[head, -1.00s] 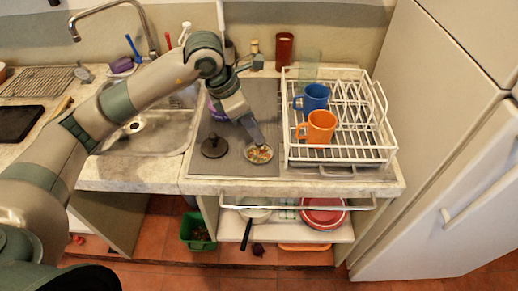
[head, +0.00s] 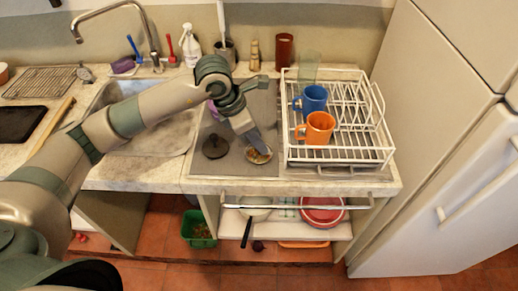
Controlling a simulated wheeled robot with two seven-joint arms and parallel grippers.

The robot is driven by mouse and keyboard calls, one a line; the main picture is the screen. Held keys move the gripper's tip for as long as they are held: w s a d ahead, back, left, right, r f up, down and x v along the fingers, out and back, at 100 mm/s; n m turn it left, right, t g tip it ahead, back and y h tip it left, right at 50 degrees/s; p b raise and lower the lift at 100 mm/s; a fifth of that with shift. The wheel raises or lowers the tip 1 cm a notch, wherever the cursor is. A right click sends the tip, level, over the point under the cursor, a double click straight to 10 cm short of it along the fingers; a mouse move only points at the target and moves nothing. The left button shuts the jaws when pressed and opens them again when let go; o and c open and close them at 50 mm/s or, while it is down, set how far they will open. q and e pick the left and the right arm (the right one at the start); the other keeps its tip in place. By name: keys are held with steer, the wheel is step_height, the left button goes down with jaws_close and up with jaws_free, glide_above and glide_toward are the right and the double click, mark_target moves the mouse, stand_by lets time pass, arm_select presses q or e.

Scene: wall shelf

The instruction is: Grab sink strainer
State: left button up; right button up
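The sink strainer (head: 260,157), a small round dish with food bits in it, is on the dark counter panel left of the dish rack. My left gripper (head: 257,144) reaches down from the upper left, and its fingertips are over or at the strainer. The fingers cover part of it. I cannot tell whether they touch it or how far apart they are. My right gripper is not in view.
A dark round lid (head: 215,147) lies left of the strainer. The white dish rack (head: 345,156) with an orange mug (head: 318,129) and a blue mug (head: 314,98) stands to the right. The sink (head: 160,138) is at the left.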

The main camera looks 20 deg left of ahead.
arm_select(q)
steer(key=shift+x, duration=0.8)
jaws_close()
steer(key=shift+r, duration=0.15)
